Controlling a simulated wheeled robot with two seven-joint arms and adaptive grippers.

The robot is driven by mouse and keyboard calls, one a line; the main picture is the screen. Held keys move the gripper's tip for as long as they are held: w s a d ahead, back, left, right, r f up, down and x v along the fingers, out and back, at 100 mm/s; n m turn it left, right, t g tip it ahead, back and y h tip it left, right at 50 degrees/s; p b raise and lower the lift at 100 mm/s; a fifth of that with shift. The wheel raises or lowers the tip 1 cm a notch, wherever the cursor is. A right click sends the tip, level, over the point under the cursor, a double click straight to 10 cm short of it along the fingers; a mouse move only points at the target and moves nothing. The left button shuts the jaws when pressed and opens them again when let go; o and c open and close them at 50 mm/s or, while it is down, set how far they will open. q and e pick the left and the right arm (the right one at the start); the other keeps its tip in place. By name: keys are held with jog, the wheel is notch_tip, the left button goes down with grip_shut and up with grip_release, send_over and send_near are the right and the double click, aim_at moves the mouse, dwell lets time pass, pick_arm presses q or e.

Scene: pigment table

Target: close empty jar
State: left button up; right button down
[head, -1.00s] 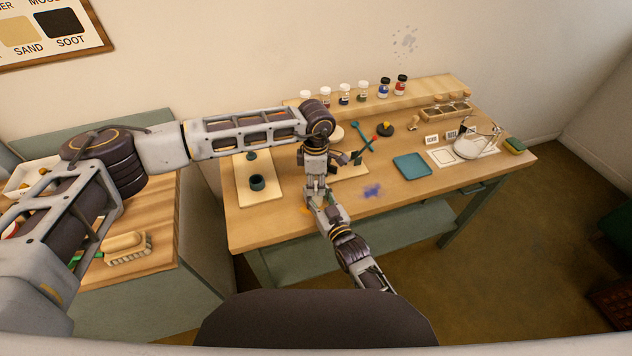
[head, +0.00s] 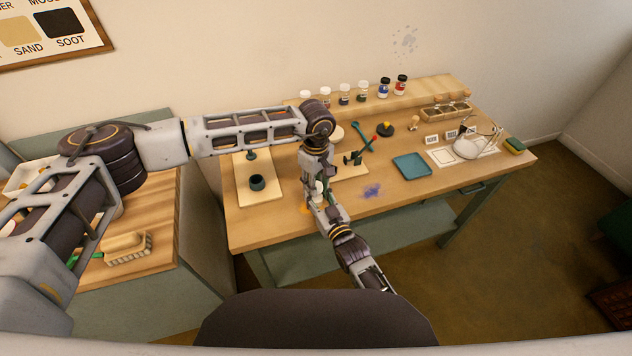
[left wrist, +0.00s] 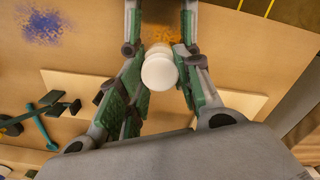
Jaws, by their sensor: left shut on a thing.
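My left gripper (head: 317,181) reaches down over the front of the table. In the left wrist view its green-padded fingers (left wrist: 158,78) are shut on a round white piece (left wrist: 159,72), which looks like a jar lid. A smaller pale round part shows just beyond it; I cannot tell whether this is the jar or part of the same piece. My right gripper (head: 321,205) comes in from the front, and its grey fingers (left wrist: 162,28) stand on either side of the pale part. Whether they press on anything is hidden.
A blue tray (head: 412,165) and a blue powder stain (head: 372,191) lie to the right. A stand with dark clamps (head: 353,158) is close behind the grippers. Several jars line the back shelf (head: 430,93).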

pick_arm(q)
jog(key=m, duration=0.4)
jog(key=shift+w, duration=0.1)
jog(key=m, duration=0.3)
jog(key=shift+m, duration=0.4)
jog(key=m, duration=0.7)
jog(key=o, duration=0.7)
jog(key=shift+r, duration=2.25)
jog(key=shift+c, duration=0.4)
